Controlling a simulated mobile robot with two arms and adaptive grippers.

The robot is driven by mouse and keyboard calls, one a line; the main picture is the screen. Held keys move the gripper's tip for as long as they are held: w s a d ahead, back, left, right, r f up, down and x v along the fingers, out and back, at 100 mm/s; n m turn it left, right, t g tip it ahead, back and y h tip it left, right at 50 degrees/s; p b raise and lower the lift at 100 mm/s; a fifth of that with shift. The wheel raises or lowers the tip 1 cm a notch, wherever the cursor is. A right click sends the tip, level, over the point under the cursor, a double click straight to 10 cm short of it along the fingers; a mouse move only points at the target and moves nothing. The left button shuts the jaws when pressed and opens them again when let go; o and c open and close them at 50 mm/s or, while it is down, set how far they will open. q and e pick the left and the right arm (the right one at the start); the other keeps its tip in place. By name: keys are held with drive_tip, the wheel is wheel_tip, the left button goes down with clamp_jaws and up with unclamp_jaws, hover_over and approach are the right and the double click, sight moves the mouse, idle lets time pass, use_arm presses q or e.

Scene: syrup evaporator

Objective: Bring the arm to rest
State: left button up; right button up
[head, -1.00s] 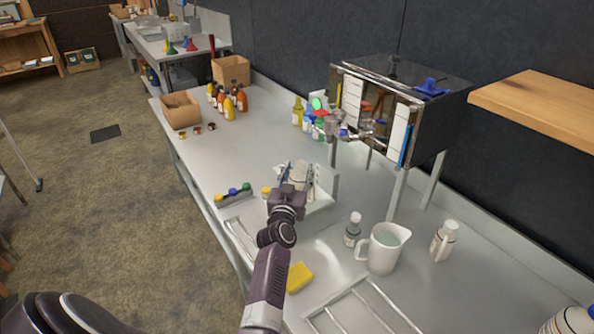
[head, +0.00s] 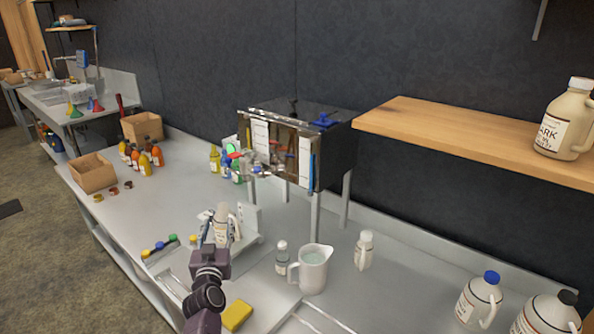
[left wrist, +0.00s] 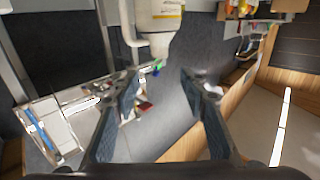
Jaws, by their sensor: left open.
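My left gripper (head: 220,226) reaches in from the bottom of the head view with its two fingers spread. In the left wrist view the open fingers (left wrist: 163,80) have nothing between their tips. In the left wrist view the jug (left wrist: 160,14) shows upside down at the top edge, beyond the fingertips. Whether a finger touches it cannot be told. My right gripper is not in view.
A steel evaporator box (head: 285,145) on legs stands behind the gripper. A white pitcher (head: 312,268), small bottles (head: 364,250) and a yellow sponge (head: 237,315) are to the right. A wooden shelf (head: 450,135) juts out at upper right. The bench's left middle is fairly clear.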

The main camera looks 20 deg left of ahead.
use_arm(q)
drive_tip(key=s+d+f+m+g+h, duration=0.6)
drive_tip(key=s+d+f, duration=0.5)
drive_tip(key=s+d, duration=0.45)
drive_tip(key=s+d+f+g, duration=0.1)
drive_tip(key=s+d+g, duration=0.1)
drive_tip(key=s, duration=0.7)
drive_tip(key=s+d+f+g+h, duration=0.1)
drive_tip(key=s+d+f+g, duration=0.15)
drive_tip(key=s, duration=0.65)
drive_tip(key=s+d+f+g, duration=0.1)
drive_tip(key=s+g, duration=0.2)
drive_tip(key=s, duration=0.6)
wheel_tip(320, 180, down, 27)
drive_tip(key=s, duration=0.2)
drive_tip(key=s+a+f+g, duration=0.2)
drive_tip(key=s+f, duration=1.2)
drive_tip(key=s, duration=0.2)
drive_tip(key=shift+s+a+f+m, duration=0.35)
drive_tip(key=shift+s+f+m, duration=0.05)
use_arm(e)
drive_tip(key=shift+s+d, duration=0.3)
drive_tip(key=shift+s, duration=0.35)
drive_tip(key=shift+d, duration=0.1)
